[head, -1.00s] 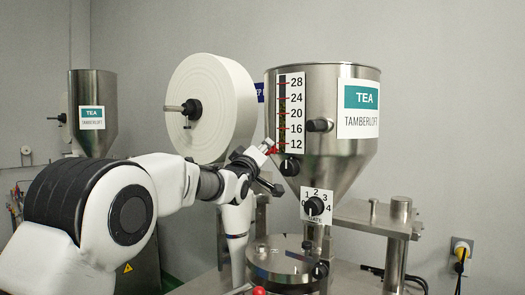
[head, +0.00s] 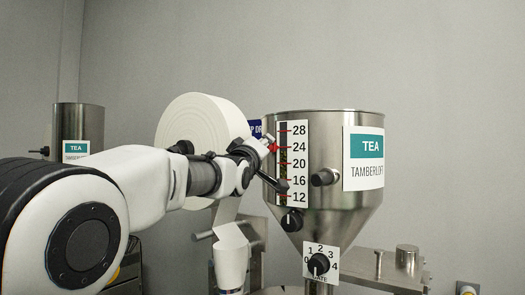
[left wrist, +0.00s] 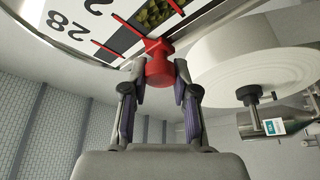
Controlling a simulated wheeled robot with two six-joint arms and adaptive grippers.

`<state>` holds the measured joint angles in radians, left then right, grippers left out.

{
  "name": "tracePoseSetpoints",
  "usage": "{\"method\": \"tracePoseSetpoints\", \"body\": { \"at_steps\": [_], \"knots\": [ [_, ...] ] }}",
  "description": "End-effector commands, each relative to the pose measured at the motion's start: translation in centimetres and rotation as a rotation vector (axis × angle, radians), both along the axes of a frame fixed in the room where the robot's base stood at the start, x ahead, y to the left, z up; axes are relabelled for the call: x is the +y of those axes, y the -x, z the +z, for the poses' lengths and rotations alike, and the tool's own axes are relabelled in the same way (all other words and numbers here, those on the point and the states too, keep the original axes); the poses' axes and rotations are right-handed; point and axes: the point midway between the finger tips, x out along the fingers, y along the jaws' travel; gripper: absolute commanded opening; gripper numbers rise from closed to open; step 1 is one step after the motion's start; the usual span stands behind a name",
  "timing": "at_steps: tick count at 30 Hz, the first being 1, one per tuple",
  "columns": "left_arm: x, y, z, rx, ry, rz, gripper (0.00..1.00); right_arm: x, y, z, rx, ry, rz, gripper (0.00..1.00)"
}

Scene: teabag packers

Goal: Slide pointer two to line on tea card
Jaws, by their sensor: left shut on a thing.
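A red pointer (head: 273,147) sits at the numbered scale (head: 299,165) on the front of the steel hopper (head: 345,125). In the head view its tip is about level with the 24 mark. My left gripper (head: 262,150) is shut on this pointer, coming from the left. The left wrist view shows the red pointer (left wrist: 160,65) between the two fingertips (left wrist: 158,82), beside the scale's red lines. A white and green TEA card (head: 364,158) is on the hopper's right side. My right gripper is in neither view.
A white paper roll (head: 205,118) stands just behind my left arm, left of the hopper. A black knob (head: 292,221) lies below the scale, and a numbered dial (head: 319,264) is lower down. A second hopper (head: 80,125) stands at far left.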

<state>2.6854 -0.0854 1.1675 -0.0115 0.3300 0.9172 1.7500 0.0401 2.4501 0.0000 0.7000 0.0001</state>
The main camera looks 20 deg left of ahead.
Motion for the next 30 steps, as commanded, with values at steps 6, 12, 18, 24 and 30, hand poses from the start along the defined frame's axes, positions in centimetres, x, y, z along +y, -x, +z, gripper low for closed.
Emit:
{"method": "tracePoseSetpoints", "body": {
  "at_steps": [6,12,18,24,30],
  "knots": [
    [0.0,0.0,-0.1,-0.001,-0.001,0.000,0.55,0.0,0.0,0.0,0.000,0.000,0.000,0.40],
    [0.0,0.0,-0.1,0.000,-0.001,0.000,0.55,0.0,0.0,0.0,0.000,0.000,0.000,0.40],
    [0.0,1.0,-0.3,0.001,-0.001,0.000,0.55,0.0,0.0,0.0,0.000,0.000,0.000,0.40],
    [0.2,4.6,-1.3,0.001,-0.002,0.000,0.55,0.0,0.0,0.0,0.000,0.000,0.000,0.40],
    [0.3,7.0,-2.1,0.002,-0.001,0.000,0.55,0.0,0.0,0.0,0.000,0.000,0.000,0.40]
  ]
}}
